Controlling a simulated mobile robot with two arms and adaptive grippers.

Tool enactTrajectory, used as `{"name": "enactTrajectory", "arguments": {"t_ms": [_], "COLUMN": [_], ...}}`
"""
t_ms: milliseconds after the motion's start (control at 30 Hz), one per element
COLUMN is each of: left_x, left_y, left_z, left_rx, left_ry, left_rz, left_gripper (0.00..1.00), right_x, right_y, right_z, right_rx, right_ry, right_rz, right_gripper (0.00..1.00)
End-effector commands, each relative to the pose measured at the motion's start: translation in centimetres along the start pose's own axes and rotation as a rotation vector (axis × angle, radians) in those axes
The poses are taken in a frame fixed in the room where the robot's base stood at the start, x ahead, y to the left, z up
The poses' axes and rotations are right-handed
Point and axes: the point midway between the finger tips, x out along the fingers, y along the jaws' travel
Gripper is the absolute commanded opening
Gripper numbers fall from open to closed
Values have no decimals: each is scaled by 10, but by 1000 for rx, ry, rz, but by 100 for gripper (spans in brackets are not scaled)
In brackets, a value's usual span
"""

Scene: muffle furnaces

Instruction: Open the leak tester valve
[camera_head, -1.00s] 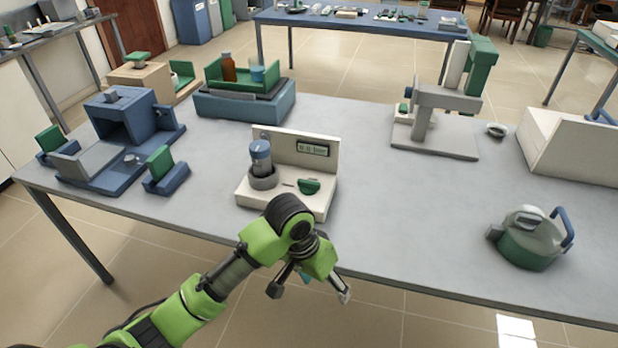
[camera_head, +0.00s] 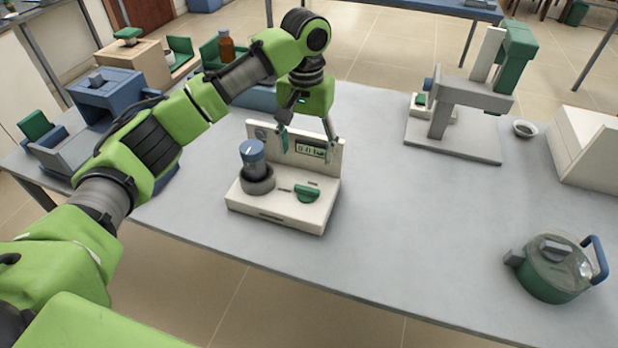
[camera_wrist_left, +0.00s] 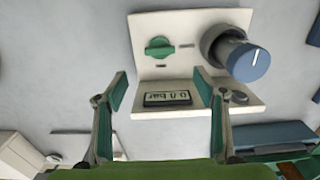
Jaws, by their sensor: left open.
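The leak tester (camera_head: 275,208) is a white unit with an upright back panel and a small display, standing near the table's front edge. Its green valve knob (camera_head: 307,193) is on the base at the right; it also shows in the left wrist view (camera_wrist_left: 159,47). A blue-capped grey cylinder (camera_head: 252,160) stands in a grey ring on the base at the left. My left gripper (camera_head: 306,143) is open and empty, above the back panel and display, fingers pointing down. In the left wrist view its fingers (camera_wrist_left: 162,92) are spread on either side of the display, apart from the knob. My right gripper is not in view.
A green lidded pot (camera_head: 552,270) stands at the right. A grey-and-green press-like stand (camera_head: 455,140) is at the back right. A blue furnace-like box (camera_head: 108,95) is on the left, partly behind my arm. The table between tester and pot is clear.

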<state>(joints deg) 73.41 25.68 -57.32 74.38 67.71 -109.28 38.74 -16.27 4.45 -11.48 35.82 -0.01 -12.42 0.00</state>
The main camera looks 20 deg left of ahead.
Motion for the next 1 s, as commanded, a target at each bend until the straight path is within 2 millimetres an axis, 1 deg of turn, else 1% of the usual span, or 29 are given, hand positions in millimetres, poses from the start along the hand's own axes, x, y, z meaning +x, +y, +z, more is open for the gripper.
{"name": "enactTrajectory", "arguments": {"t_ms": [33, 100, 200, 267, 333, 500, 567, 667, 800, 1000], "left_x": [9, 24, 46, 59, 73, 102, 109, 117, 122, 122], "left_y": [0, 0, -1, 0, 0, 0, 0, 0, 0, 0], "left_z": [1, 1, 1, 1, 1, 1, 0, 0, 0, 0], "left_rx": [0, 1, 1, 0, 1, 2, 3, 2, 3, 3], "left_ry": [-3, -4, -3, -3, -2, -1, 0, 1, 3, 2], "left_rz": [-1, -2, -2, -2, -1, -1, -1, -1, 0, 0], "left_gripper": [64, 64, 64, 64, 64, 64, 64, 64, 64, 64], "right_x": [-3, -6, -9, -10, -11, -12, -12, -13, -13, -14], "right_y": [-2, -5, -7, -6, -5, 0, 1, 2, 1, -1], "right_z": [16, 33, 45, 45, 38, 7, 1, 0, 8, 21], "right_rx": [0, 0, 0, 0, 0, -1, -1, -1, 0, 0], "right_ry": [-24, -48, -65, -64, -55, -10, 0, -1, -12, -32], "right_rz": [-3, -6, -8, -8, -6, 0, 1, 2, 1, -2], "right_gripper": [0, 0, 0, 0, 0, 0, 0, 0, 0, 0]}}
